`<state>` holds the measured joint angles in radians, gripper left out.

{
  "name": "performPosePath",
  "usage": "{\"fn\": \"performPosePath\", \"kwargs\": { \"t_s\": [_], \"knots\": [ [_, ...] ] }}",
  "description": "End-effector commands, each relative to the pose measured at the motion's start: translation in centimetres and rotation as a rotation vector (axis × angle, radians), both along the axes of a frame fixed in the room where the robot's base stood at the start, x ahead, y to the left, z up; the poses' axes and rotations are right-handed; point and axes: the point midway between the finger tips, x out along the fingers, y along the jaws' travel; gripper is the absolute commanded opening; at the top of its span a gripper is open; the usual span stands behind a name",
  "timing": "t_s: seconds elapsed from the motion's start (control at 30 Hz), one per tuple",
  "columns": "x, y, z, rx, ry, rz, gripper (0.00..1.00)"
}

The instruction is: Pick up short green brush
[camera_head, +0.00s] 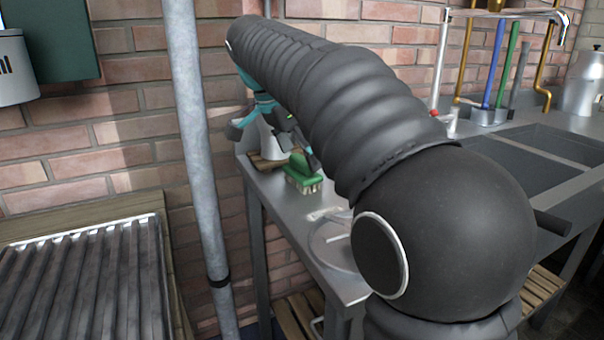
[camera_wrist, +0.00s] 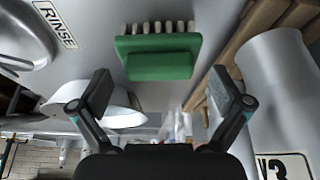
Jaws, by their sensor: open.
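The short green brush (camera_head: 303,174) rests on the metal counter (camera_head: 285,207), with a green body and pale bristles. In the wrist view the brush (camera_wrist: 158,57) lies ahead of my gripper (camera_wrist: 164,90), near the top middle, with its bristles toward the top edge. My gripper is open, its two fingers spread wide and nothing between them. In the head view my gripper (camera_head: 303,148) is just above and behind the brush, partly hidden by my arm. The fingers look apart from the brush.
A white cylinder (camera_wrist: 275,70) stands by a wooden slatted board (camera_wrist: 228,50) to the right in the wrist view. A white bowl-like thing (camera_wrist: 120,110) is at left, near a "RINSE" label (camera_wrist: 55,22). A grey pole (camera_head: 195,140) stands before the brick wall.

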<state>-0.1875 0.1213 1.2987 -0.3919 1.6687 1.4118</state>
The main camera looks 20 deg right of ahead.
Motion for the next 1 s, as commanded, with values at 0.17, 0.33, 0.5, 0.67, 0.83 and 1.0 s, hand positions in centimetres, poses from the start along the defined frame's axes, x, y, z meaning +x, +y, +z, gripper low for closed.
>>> {"fn": "performPosePath", "kwargs": {
  "t_s": [0.17,0.33,0.5,0.67,0.83,1.0],
  "knots": [
    [0.1,-1.0,-2.3,0.0,0.001,-0.002,1.0],
    [0.3,-1.3,-3.2,0.0,0.0,-0.001,1.0],
    [0.3,-1.3,-3.3,0.0,-0.001,0.0,1.0],
    [0.3,-1.3,-3.2,0.0,-0.001,0.0,0.7],
    [0.3,-1.3,-3.2,0.0,-0.001,0.0,0.55],
    [0.3,-1.3,-3.2,0.0,-0.001,0.0,0.55]
  ]
}}
